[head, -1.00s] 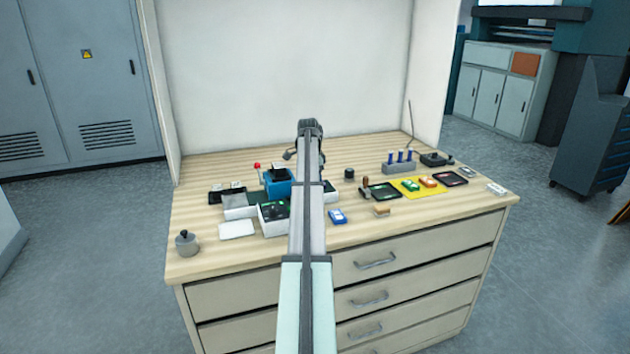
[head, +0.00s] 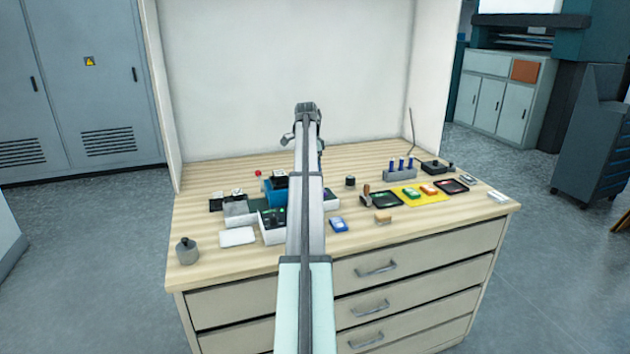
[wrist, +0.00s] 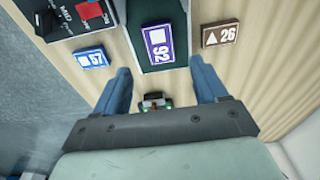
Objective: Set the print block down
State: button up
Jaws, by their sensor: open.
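My gripper (wrist: 161,72) is open in the wrist view, with its two blue fingers spread apart. A purple block marked 92 (wrist: 158,46) lies on a dark green surface (wrist: 148,15) just beyond and between the fingertips, and I see no finger touching it. A blue block marked 57 (wrist: 91,57) lies to its left, and a brown block marked 26 (wrist: 220,34) to its right. I cannot tell for sure which is the print block. In the head view my arm hides part of the bench, and the fingers cannot be made out there.
The bench (head: 330,258) holds a grey lidded pot (head: 187,251), a white plate (head: 237,237), a blue box (head: 276,189), a blue block (head: 338,225) and a tan block (head: 383,218). A yellow mat (head: 419,197) with coloured blocks lies at right.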

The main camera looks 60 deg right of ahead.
jog(key=shift+w+a+r, duration=0.1)
jog(key=shift+r, duration=0.9)
jog(key=shift+w+a+r, duration=0.1)
jog(key=shift+r, duration=0.9)
